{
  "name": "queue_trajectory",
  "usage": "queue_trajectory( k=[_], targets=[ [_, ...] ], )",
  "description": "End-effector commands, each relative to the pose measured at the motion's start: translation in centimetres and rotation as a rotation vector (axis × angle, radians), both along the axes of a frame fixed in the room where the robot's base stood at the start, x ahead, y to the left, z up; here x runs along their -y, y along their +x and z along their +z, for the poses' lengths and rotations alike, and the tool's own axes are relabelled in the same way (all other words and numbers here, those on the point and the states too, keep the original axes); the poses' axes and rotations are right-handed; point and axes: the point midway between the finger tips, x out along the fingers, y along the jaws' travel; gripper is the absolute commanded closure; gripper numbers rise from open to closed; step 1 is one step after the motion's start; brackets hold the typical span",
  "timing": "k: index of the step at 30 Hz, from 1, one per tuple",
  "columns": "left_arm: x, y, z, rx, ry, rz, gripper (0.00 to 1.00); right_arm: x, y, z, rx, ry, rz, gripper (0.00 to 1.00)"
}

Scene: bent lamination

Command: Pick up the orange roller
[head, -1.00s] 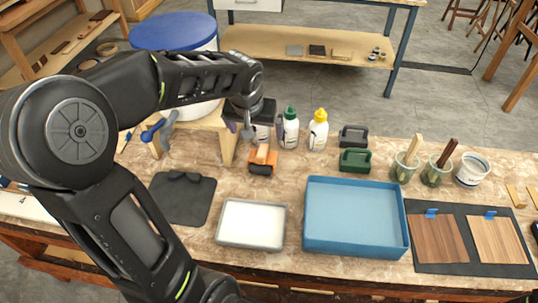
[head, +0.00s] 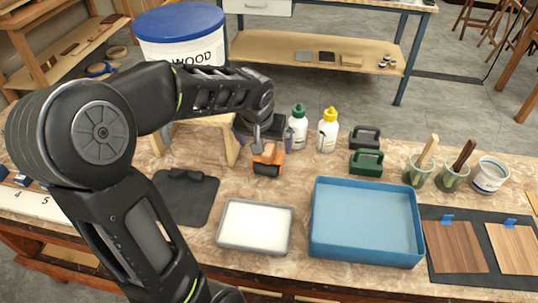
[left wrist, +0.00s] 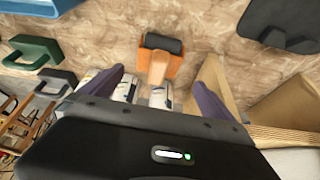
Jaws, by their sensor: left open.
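The orange roller (head: 268,165) lies on the workbench below my left gripper (head: 264,137) in the head view. In the left wrist view the roller (left wrist: 160,61) shows an orange body, a dark strip at its far side and a pale wooden handle pointing toward the gripper. My left gripper (left wrist: 160,88) is open, its purple fingers to either side of the handle's line. The fingers look apart from the roller, with nothing held. My right gripper is not in view.
White bottles with green (head: 298,128) and yellow (head: 328,130) caps stand just right of the gripper. A wooden stand (head: 232,147) is close on its left. A white tray (head: 222,246), blue tray (head: 316,245) and green-handled block (head: 366,163) lie nearby.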

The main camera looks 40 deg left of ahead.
Motion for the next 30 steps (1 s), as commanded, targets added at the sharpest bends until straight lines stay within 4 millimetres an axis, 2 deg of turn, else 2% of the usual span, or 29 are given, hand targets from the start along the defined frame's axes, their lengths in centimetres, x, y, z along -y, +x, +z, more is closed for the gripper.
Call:
queue_trajectory(
  k=[3,14,24,30],
  targets=[
    [-0.2,0.3,-1.1,-0.002,0.000,0.000,0.00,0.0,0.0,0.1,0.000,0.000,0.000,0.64],
    [-0.2,0.5,-1.4,-0.002,0.000,0.000,0.00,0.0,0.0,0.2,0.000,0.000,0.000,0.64],
    [-0.6,2.4,-5.3,-0.002,0.000,0.000,0.00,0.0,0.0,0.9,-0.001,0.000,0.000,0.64],
    [-0.7,2.6,-5.9,0.001,0.001,0.001,0.00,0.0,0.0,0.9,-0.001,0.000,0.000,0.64]
  ],
)
